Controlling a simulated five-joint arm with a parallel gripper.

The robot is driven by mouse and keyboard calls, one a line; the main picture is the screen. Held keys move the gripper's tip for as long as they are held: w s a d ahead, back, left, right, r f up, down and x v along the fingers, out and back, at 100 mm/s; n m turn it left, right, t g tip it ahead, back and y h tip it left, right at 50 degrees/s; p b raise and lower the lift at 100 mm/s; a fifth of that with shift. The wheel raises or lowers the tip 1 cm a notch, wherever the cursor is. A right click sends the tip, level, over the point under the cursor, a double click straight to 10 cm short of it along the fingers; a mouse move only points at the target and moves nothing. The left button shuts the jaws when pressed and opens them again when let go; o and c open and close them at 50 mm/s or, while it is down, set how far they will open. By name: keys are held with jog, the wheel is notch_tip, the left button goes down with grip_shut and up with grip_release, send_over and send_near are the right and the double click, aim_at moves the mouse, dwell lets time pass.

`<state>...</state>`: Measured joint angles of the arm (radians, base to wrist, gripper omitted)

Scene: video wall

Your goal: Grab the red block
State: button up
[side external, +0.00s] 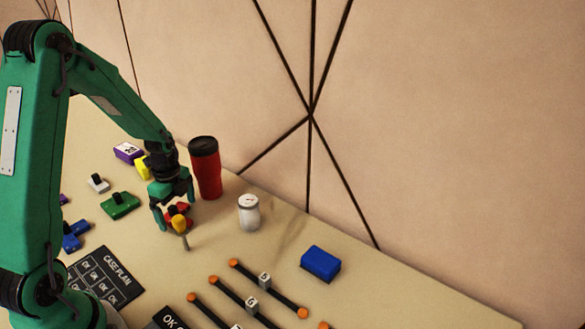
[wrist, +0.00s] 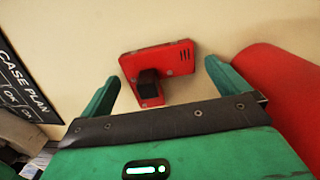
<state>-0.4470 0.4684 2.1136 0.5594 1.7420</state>
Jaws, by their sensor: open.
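The red block (wrist: 167,58) is a T-shaped piece with a black knob and small slots, lying on the table in the wrist view. In the wrist view my gripper (wrist: 162,73) is open, with one green finger to each side of the block. The fingers appear apart from it, and how high they are above the table is hard to tell.
A red tumbler (side external: 205,170) stands close behind my gripper and fills the wrist view's right side. A white shaker (side external: 249,213) and blue block (side external: 320,263) are to the right. A green block (side external: 119,205) is left. Orange-ended rods (side external: 268,287) lie in front.

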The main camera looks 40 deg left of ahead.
jog(key=shift+c, duration=0.2)
jog(key=c, duration=1.1)
jog(key=shift+r, duration=0.1)
jog(key=shift+c, duration=0.2)
notch_tip(320, 180, up, 10)
dwell(0.4)
